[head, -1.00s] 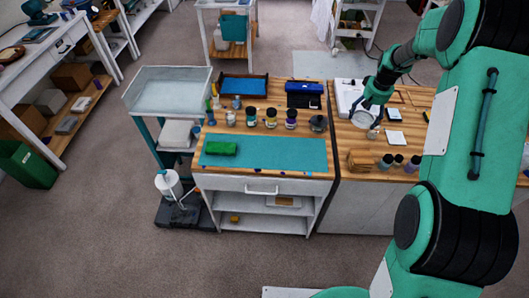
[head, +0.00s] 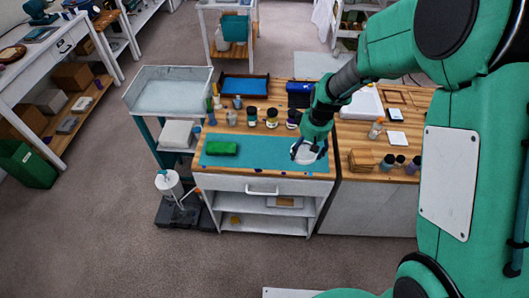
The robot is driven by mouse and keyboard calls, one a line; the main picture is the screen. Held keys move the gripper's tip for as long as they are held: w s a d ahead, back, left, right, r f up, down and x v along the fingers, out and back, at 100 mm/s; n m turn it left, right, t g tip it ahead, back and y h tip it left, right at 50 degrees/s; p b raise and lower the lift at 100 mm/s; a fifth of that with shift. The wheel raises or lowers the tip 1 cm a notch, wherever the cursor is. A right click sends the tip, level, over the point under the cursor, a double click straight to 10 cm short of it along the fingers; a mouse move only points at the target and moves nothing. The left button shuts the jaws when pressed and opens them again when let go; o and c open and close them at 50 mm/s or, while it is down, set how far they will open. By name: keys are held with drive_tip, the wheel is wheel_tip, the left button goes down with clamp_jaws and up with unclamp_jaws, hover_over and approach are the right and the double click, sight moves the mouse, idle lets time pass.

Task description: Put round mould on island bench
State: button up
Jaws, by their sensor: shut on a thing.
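The round mould (head: 306,154), a pale round piece, is in my gripper (head: 308,148) in the head view. My gripper is shut on it, pointing down, and its dark fingers cover part of the mould. Both are over the right end of the teal mat (head: 265,156) on the wooden-topped bench (head: 325,182). I cannot tell whether the mould touches the mat or hangs just above it.
Several jars (head: 271,118) stand behind the mat, with a blue tray (head: 245,85) further back. On the adjoining right bench are bottles (head: 388,162) and wooden pieces (head: 361,160). The mat's middle is clear.

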sight(298, 161)
drive_tip(key=shift+n, duration=0.5)
drive_tip(key=s, duration=0.1)
drive_tip(key=s+a, duration=0.2)
drive_tip(key=shift+s+a+f, duration=0.15)
drive_tip(key=shift+s+a, duration=0.1)
drive_tip(key=shift+s, duration=0.05)
wheel_tip(298, 161, down, 10)
drive_tip(key=shift+r, duration=0.2)
drive_tip(key=w+a, duration=0.1)
drive_tip(key=w, duration=0.4)
drive_tip(key=w+a+f, duration=0.1)
drive_tip(key=w, duration=0.4)
drive_tip(key=w+a, duration=0.1)
drive_tip(key=w, duration=0.4)
drive_tip(key=shift+w+a+f, duration=0.2)
drive_tip(key=shift+w+f, duration=0.05)
drive_tip(key=shift+w, duration=0.1)
drive_tip(key=shift+f, duration=1.75)
drive_tip(key=shift+f+b, duration=0.15)
drive_tip(key=shift+b, duration=0.15)
